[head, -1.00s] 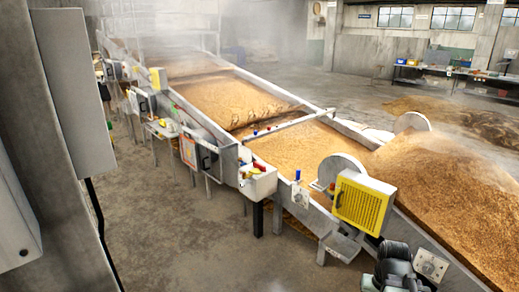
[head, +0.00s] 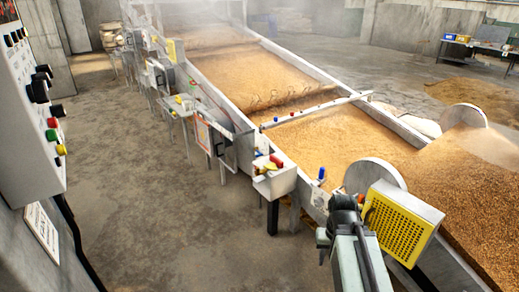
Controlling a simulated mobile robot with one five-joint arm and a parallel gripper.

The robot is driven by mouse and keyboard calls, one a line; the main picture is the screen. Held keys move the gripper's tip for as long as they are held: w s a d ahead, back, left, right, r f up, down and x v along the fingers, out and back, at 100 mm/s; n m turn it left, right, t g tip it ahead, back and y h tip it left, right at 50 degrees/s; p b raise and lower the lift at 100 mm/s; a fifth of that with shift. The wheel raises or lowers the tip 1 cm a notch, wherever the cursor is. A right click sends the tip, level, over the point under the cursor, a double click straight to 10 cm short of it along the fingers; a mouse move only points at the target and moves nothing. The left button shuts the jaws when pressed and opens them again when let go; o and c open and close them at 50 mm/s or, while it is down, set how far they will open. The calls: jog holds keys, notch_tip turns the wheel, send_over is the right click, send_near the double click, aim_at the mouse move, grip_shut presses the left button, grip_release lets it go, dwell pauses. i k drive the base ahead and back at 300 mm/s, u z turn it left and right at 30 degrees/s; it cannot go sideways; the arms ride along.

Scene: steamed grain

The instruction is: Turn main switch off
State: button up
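A light grey control panel (head: 25,165) shows at the left edge, seen at a steep angle. Its face carries several black knobs (head: 38,91), a red button (head: 52,122), a green button (head: 52,135) and a yellow one (head: 61,150). I cannot tell which of these is the main switch, or how it is set; no label can be read. My arm (head: 350,255) rises from the bottom right, in front of the conveyor. No gripper fingers can be made out on it. The visible part of my arm is well apart from the panel.
A long conveyor trough (head: 240,115) of steaming grain runs from the right front to the back. A yellow guarded box (head: 402,222) stands close beside my arm. Small control boxes (head: 275,180) line the trough's left side. Bare concrete floor (head: 150,220) lies between panel and conveyor.

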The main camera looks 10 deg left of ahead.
aim_at(276, 161)
jog(key=u, duration=0.75)
jog(key=i, duration=2.05)
jog(key=u, duration=0.65)
jog(key=i, duration=0.55)
